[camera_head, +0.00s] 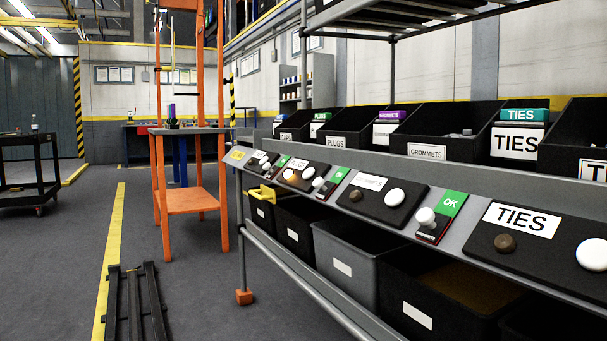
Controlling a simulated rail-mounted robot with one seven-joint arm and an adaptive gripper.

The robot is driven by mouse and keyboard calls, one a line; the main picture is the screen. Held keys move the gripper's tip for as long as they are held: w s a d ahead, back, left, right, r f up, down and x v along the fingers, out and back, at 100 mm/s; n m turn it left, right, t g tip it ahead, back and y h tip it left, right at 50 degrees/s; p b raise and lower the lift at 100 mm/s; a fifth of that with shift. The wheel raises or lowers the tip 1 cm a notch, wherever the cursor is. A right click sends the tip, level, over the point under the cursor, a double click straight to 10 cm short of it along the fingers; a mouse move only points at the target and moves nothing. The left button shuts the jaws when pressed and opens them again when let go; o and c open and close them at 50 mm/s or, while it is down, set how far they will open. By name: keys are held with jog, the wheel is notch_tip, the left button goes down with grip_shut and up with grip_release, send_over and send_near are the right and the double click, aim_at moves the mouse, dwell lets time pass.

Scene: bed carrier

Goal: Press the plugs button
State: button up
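The plugs panel (298,183) is a small dark plate on the sloped grey rail of the rack, left of the grommets panel.
The grommets panel (375,197), a green OK plate (449,204) and the TIES panel (540,236) line the rail to the right. Grey and black bins hang below. An orange stand (190,202) and black cart (30,170) are left, with open floor (190,300) in front.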

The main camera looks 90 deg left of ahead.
jog(key=shift+c, duration=1)
